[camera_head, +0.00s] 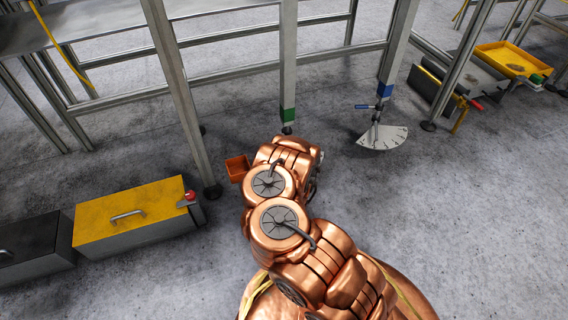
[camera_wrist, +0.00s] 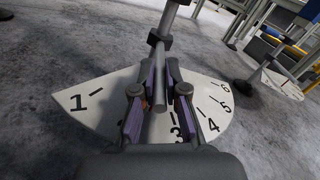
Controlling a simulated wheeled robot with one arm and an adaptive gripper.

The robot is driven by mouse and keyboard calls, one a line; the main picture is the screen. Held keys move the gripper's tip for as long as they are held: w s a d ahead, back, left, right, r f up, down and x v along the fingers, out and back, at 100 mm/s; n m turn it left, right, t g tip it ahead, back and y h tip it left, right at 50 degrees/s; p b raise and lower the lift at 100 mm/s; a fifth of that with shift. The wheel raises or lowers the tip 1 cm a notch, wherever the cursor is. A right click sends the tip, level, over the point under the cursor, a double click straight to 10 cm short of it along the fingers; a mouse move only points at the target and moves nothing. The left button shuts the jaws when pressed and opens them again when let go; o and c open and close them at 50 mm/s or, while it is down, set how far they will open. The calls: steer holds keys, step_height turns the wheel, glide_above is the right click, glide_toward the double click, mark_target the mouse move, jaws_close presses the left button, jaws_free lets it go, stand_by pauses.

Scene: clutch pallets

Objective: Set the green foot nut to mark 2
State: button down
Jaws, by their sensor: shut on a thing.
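The green-banded leg (camera_head: 287,114) stands behind my arm in the head view; its foot and my gripper are hidden there. In the wrist view, the white dial plate (camera_wrist: 92,98) shows marks 1, 3, 4, 5 and 6.
A blue-banded leg (camera_head: 385,89) with its own dial plate (camera_head: 382,138) stands to the right. A yellow-lidded box (camera_head: 135,215) and an orange bin (camera_head: 237,168) are left of my arm. A yellow tray (camera_head: 512,60) is far right. Grey floor is open at right.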

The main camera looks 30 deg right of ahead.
stand_by(0.6)
steer(key=c, duration=1.2)
jaws_free()
steer(key=shift+r, duration=0.15)
steer(key=shift+r, duration=1.5)
steer(key=shift+a+r, duration=0.1)
steer(key=shift+r, duration=3.3)
